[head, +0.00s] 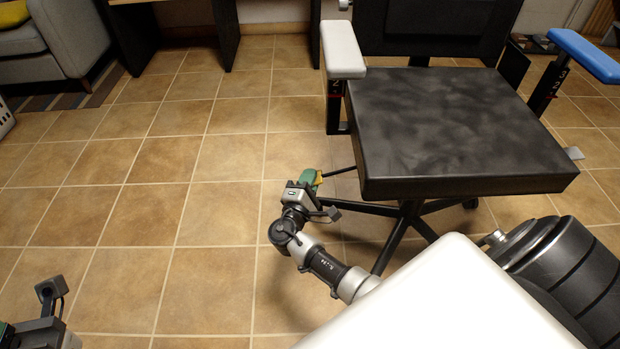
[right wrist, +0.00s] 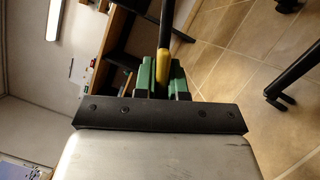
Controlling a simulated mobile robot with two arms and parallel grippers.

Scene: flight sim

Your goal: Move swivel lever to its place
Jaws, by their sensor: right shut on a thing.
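The swivel lever is a thin black rod with a yellow end, and it juts out from under the left side of the black chair seat (head: 460,130). My right gripper (head: 313,177) is low beside the chair, left of the seat. Its green fingers are shut on the yellow end of the lever (right wrist: 162,72), as the right wrist view shows. The rod runs on beyond the fingers, and its inner end is hidden under the seat in the head view. My left gripper (head: 30,330) is cut off at the bottom left corner, so its fingers cannot be judged.
The chair has a white left armrest (head: 343,50) and a blue right armrest (head: 585,55). Its dark legs spread on the floor near my right arm. A grey sofa (head: 50,42) and a desk (head: 170,35) stand behind. The tiled floor on the left is clear.

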